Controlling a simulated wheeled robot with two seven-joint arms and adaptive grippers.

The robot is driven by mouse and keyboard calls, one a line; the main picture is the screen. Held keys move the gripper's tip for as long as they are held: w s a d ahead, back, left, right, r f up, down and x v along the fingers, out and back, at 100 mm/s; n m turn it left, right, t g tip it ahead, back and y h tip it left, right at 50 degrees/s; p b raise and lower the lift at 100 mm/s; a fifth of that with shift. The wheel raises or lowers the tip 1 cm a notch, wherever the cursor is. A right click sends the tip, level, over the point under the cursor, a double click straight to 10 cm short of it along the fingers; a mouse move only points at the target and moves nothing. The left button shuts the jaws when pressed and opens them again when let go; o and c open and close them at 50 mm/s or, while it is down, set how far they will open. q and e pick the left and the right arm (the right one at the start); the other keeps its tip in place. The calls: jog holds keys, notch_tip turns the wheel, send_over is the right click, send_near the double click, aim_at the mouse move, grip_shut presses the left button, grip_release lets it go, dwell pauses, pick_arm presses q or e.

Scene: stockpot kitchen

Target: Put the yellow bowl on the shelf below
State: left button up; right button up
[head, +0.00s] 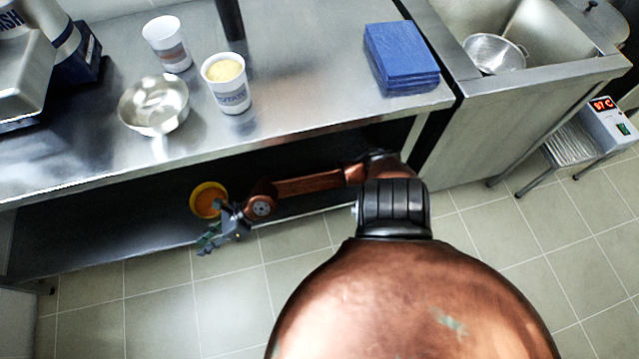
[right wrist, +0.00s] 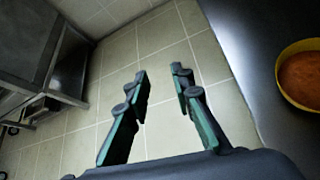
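The yellow bowl (head: 196,194) rests on the dark lower shelf (head: 110,225) beneath the steel counter. It looks upright and holds something orange-brown. It also shows at the right edge of the right wrist view (right wrist: 284,82), partly cut off. My right gripper (head: 207,241) is at the shelf's front edge, just in front of the bowl. In the right wrist view its two fingers (right wrist: 160,78) are apart with only floor tiles between them, and the bowl lies clear of them to the right. My left gripper is not in view.
The counter (head: 300,90) above carries a metal bowl (head: 154,105), a white cup (head: 166,44), a cup with yellow contents (head: 228,92) and a blue stack (head: 401,55). A sink with a colander (head: 494,54) is at the right. The shelf left of the bowl is clear.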

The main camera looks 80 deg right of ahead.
notch_tip(320, 180, up, 6)
jog(key=a+m+t, duration=0.2)
jog(key=m+t, duration=0.1)
jog(key=m, duration=0.2)
jog(key=s+d+r+m+t+h, duration=0.25)
jog(key=d+r+m+h, duration=0.25)
jog(key=d+m, duration=0.45)
jog(key=s+d+r+m+t+h, duration=0.2)
jog(key=s+d+r+m+h, duration=0.3)
jog(key=d+m, duration=0.45)
jog(key=s+a+f+m+g, duration=0.2)
jog(key=s+f+m+g, duration=0.8)
jog(key=s+f, duration=0.8)
jog(key=s+a+f+m+g+y, duration=0.2)
jog(key=s+a+f+g, duration=0.1)
jog(key=s+a, duration=0.3)
jog(key=s+a+f+m+g+y, duration=0.2)
jog(key=s+a, duration=0.4)
jog(key=s, duration=0.5)
jog(key=shift+a+f+g+y, duration=0.3)
jog(key=shift+f+g, duration=0.35)
jog(key=shift+g, duration=0.6)
